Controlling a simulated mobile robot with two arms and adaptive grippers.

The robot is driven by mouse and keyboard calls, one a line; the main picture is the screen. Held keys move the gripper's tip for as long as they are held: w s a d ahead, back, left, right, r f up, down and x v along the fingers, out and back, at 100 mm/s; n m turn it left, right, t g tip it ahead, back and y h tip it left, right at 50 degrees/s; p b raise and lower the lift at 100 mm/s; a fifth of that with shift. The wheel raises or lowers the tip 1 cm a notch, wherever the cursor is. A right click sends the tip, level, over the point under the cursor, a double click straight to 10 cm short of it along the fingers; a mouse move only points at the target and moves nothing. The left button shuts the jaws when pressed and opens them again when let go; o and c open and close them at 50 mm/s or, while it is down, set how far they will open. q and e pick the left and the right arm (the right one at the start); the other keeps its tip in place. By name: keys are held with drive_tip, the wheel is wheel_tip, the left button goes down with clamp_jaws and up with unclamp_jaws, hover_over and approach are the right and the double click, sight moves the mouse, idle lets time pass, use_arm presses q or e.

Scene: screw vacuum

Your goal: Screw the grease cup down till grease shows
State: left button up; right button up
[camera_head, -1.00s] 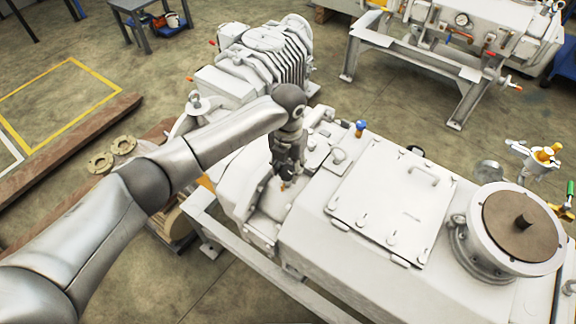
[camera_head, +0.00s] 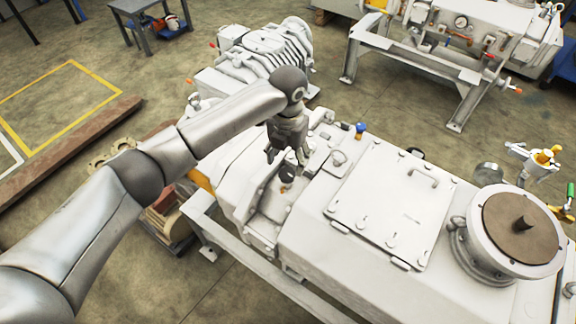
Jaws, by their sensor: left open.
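A small dark round cup (camera_head: 287,174), which looks like the grease cup, stands on the white machine housing (camera_head: 262,195) left of the flat square cover. My left gripper (camera_head: 286,157) hangs just above and behind it in the picture, fingers pointing down and apart. The gripper is open and holds nothing that I can see. Whether a fingertip still touches the cup cannot be told. No grease can be made out at this size. My right gripper is not in view.
A square cover with handles (camera_head: 392,205) and a round flange with a brown disc (camera_head: 520,226) lie to the right. A blue-topped fitting (camera_head: 360,129) stands behind the cup. A finned motor block (camera_head: 262,58) is farther back.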

sight(288, 172)
use_arm(q)
wheel_tip(288, 172, up, 7)
idle(0.3)
idle(0.4)
